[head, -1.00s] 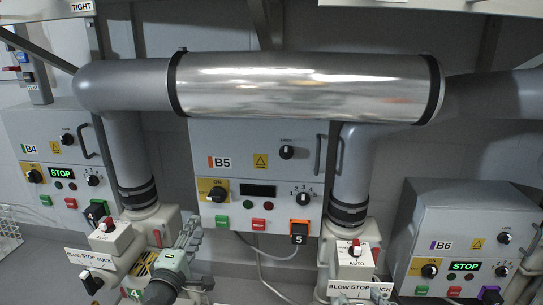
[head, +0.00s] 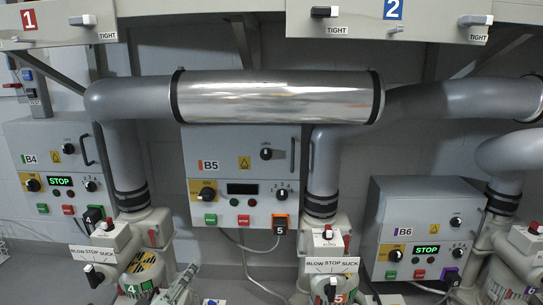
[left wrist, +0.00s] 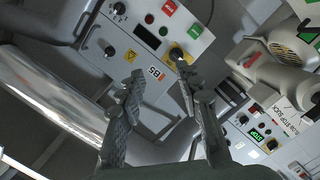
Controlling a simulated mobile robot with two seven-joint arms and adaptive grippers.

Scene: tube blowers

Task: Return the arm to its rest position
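My left gripper (head: 188,277) shows at the bottom edge of the head view, below and left of the grey B5 control box (head: 222,148). It is low in the picture and partly cut off. In the left wrist view my left gripper (left wrist: 157,77) has its two fingers apart, with nothing between them. Beyond the fingers, the B5 box (left wrist: 137,62) shows tilted, with its yellow-plated knob close to the right fingertip in the picture. I cannot tell the gap between them. My right gripper is in neither view.
Box B4 (head: 30,140) and box B6 (head: 385,225) show green STOP displays; the B5 display is dark. A shiny metal sleeve (head: 275,97) lies across the grey pipes. Blower units (head: 325,255) stand low in front, beside the left gripper. A shelf (head: 250,12) overhangs above.

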